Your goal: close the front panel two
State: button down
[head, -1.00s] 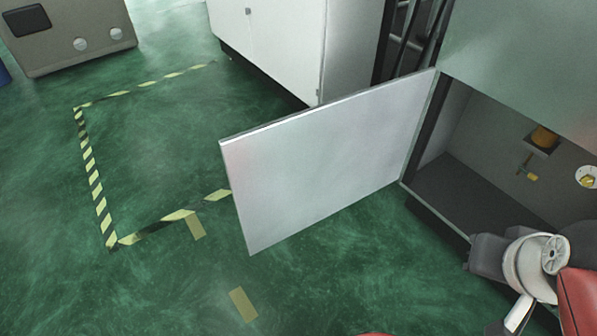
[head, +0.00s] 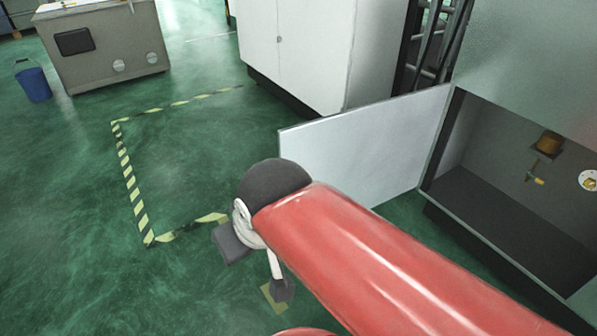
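The front panel (head: 370,145) is a flat, pale grey door standing wide open. Its right edge meets the left side of the opening of the grey cabinet (head: 515,60), and it sticks out to the left over the floor. My red arm reaches in from the lower right and hides the panel's lower left part. The end of my arm, with dark grey parts at my gripper (head: 229,243), is left of and in front of the panel's free edge. Its fingers are not clear, and no contact with the panel can be made out.
The cabinet's open compartment (head: 490,205) shows a yellow-brown fitting (head: 547,143) inside. A white cabinet (head: 300,50) stands behind the panel. A beige machine (head: 105,50) and blue bucket (head: 33,82) are at far left. The green floor with striped tape (head: 131,185) is clear at left.

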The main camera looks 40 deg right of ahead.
aim_at(376, 153)
jog(key=i+j+u, duration=0.55)
jog(key=i+z, duration=0.35)
jog(key=i+j+z, duration=0.15)
jog(key=i+z, duration=0.25)
jog(key=i+j+z, duration=0.15)
jog(key=z, duration=0.2)
jog(key=i+z, duration=0.1)
jog(key=z, duration=0.3)
jog(key=i+l+z, duration=0.1)
jog(key=z, duration=0.35)
jog(key=i+z, duration=0.15)
jog(key=z, duration=0.25)
jog(key=i+j+z, duration=0.1)
jog(key=z, duration=0.35)
jog(key=i+j+z, duration=0.1)
jog(key=z, duration=0.3)
jog(key=i+j+z, duration=0.1)
jog(key=z, duration=0.3)
jog(key=i+z, duration=0.15)
jog(key=z, duration=0.15)
jog(key=i+j+z, duration=0.1)
jog(key=z, duration=0.15)
jog(key=k+l, duration=0.15)
jog(key=l, duration=0.2)
jog(key=k+l, duration=0.1)
jog(key=l, duration=0.25)
jog(key=k+l, duration=0.15)
jog(key=l, duration=0.2)
